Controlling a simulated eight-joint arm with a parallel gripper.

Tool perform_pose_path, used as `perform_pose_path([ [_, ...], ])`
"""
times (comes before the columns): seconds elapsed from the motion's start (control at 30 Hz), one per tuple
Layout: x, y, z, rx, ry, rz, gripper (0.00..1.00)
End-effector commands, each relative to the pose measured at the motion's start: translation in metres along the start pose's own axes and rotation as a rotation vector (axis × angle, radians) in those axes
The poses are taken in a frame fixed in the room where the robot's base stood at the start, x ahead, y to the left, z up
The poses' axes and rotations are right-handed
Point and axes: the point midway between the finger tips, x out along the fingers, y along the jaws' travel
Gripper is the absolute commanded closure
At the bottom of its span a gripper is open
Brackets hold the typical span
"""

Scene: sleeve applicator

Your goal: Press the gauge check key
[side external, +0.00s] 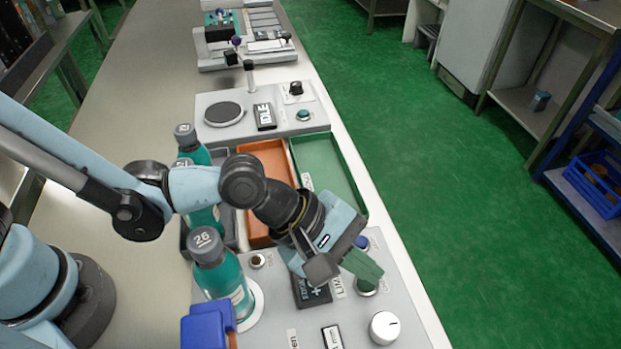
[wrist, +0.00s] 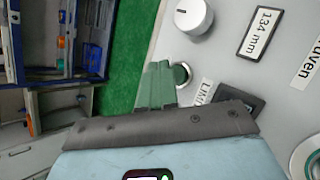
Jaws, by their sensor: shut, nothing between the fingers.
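My gripper (side external: 366,272) is shut and empty, low over the front panel (side external: 405,300). Its green fingertips also show in the wrist view (wrist: 157,84), just beside a round green button (wrist: 181,74). This button (side external: 366,288) is partly hidden under the fingertips in the side view; I cannot tell whether they touch. A dark key with a plus sign (side external: 314,293) lies left of the fingers, and a blue button (side external: 361,242) lies behind them. A label starting "LIM" (wrist: 205,92) stands by the green button. I can read no gauge check label.
A white knob (side external: 384,328) and a "134 mm" display (wrist: 260,31) share the panel. A teal bottle marked 26 (side external: 222,275) stands at its left, near a blue block (side external: 207,328). Orange (side external: 265,150) and green (side external: 325,165) trays lie behind, then another panel with an "IDLE" display (side external: 265,115).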

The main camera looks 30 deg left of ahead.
Motion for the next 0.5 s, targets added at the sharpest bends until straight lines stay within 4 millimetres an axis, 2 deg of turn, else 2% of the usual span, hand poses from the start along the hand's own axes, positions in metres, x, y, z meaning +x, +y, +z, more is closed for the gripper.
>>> perform_pose_path([
  [0.17,-0.003,0.002,0.002,0.000,0.000,0.000,1.00],
  [0.5,-0.024,0.017,0.017,0.000,0.000,0.000,1.00],
])
